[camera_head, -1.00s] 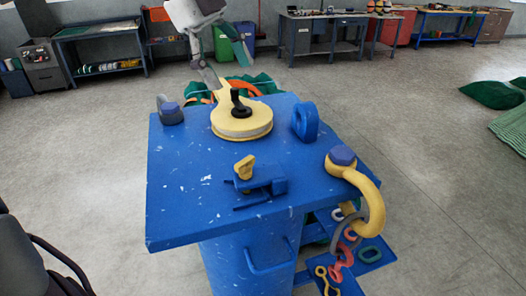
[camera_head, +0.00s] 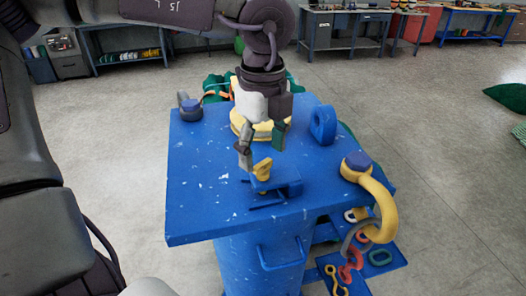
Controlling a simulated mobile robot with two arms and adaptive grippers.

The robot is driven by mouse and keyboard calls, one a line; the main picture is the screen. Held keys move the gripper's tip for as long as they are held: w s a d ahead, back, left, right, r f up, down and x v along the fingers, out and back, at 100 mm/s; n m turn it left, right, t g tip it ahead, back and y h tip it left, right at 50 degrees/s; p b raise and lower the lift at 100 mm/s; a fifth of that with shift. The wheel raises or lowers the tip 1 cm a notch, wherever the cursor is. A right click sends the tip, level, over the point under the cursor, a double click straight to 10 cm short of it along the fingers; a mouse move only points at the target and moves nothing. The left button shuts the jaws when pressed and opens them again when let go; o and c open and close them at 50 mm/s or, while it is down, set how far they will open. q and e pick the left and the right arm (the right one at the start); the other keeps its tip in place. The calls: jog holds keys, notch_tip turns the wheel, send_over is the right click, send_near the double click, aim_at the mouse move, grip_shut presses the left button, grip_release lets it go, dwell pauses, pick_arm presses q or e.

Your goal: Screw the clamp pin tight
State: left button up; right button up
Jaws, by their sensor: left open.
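The clamp pin is a small yellow wing-shaped head (camera_head: 263,170) standing upright on a blue clamp block (camera_head: 286,180) near the front of the blue table top. My left gripper (camera_head: 261,155) points down just above and behind the yellow head. It is open, with one grey finger to the left and one greenish finger to the right. The fingers look apart from the pin, though the exact gap is hard to judge. The pin's threaded part is hidden. My right gripper is out of view.
A yellow round sheave (camera_head: 240,122) stands behind my gripper, partly hidden. A blue upright ring (camera_head: 323,124) and a yellow hook (camera_head: 379,205) are at the right of the blue table (camera_head: 205,205). A grey shackle (camera_head: 188,108) sits at the back left. The table's front left is clear.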

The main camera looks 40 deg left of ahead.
aim_at(263, 167)
pick_arm(q)
jog(key=shift+f, duration=1.15)
